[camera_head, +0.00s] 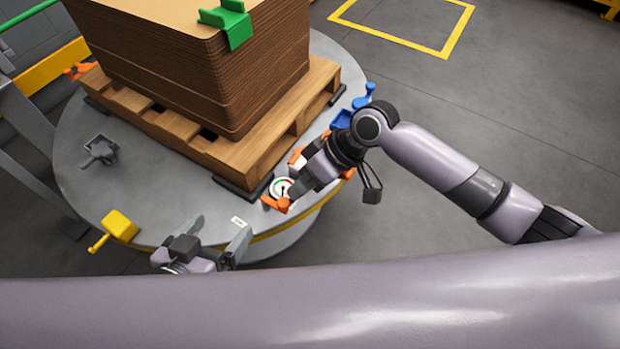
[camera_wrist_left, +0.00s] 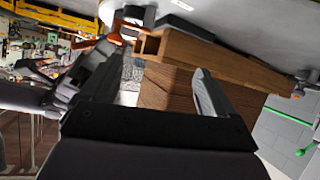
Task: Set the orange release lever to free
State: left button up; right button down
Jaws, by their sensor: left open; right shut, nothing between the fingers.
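Orange parts (camera_head: 275,204) with a round white-faced gauge (camera_head: 281,187) sit at the near right rim of the round grey turntable (camera_head: 150,205), partly hidden by my right gripper. An orange part shows in the left wrist view (camera_wrist_left: 117,32), beyond the left finger. I cannot tell which piece is the lever or its setting. My right gripper (camera_head: 296,192) is shut and empty right over the orange parts; contact cannot be told. My left gripper (camera_head: 215,232) is open and empty near the turntable's front rim, left of the orange parts; its spread fingers show in the wrist view (camera_wrist_left: 150,92).
A wooden pallet (camera_head: 245,158) with a cardboard stack (camera_head: 200,70) fills the turntable's middle. A green clamp (camera_head: 230,22) tops the stack. Yellow (camera_head: 119,226), grey (camera_head: 101,150) and blue (camera_head: 362,106) fittings stand around the rim. Another orange piece (camera_head: 79,71) is at the far left.

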pick_arm(q)
jog(key=shift+w+d+r, duration=0.1)
jog(key=shift+w+r, duration=0.1)
jog(key=shift+r, duration=0.05)
jog(key=shift+r, duration=0.1)
pick_arm(e)
jog(key=shift+s+r+p, duration=0.1)
jog(key=shift+s+p, duration=0.05)
jog(key=shift+p, duration=0.55)
jog(key=shift+m+p, duration=0.3)
jog(key=shift+p, duration=0.05)
pick_arm(q)
jog(key=shift+s+a+f+y, duration=0.25)
jog(key=shift+s+a+y, duration=0.15)
jog(key=shift+a, duration=0.3)
pick_arm(e)
jog(key=shift+s+t, duration=0.1)
jog(key=shift+t, duration=0.2)
